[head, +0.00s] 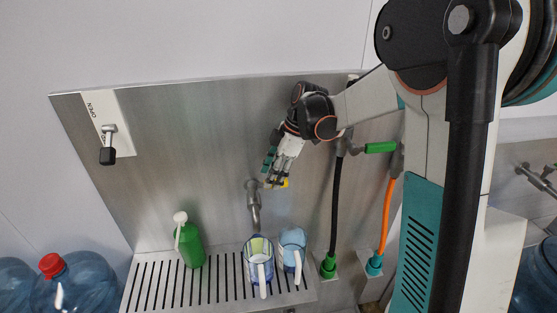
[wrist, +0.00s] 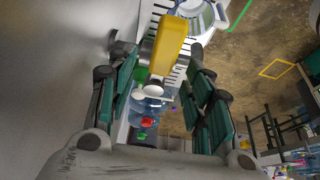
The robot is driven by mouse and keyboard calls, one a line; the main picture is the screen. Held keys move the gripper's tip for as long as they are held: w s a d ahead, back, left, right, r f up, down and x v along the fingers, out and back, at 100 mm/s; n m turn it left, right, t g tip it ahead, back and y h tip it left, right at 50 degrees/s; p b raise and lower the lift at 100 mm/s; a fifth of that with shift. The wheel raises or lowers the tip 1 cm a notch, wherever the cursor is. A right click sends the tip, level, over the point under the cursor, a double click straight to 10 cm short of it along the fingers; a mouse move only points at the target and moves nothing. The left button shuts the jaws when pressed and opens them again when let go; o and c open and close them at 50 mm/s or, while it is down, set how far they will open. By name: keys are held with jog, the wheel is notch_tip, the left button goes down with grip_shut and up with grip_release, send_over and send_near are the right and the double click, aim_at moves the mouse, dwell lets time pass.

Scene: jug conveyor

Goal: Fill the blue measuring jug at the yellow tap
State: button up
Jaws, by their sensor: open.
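The tap (head: 254,205) sticks out of the steel panel, its yellow handle (head: 284,183) mostly hidden behind my gripper (head: 274,178). In the wrist view the yellow handle (wrist: 171,45) lies between the open fingers of my gripper (wrist: 161,50), near their tips; I cannot tell whether they touch it. A light-blue clear jug (head: 292,246) stands upright on the slotted tray (head: 172,300), right of the spout. A second clear jug (head: 258,262), with bluish and yellow-green tints, stands left of it, roughly below the spout. I cannot read their fill levels.
A green bottle (head: 191,245) with a white top stands left on the tray. A lever (head: 108,146) labelled OPEN is on the panel. Black (head: 336,195) and orange (head: 386,215) hoses hang to the right. Large blue water bottles (head: 78,285) stand at lower left.

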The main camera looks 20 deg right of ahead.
jog(key=shift+x, duration=0.9)
grip_shut()
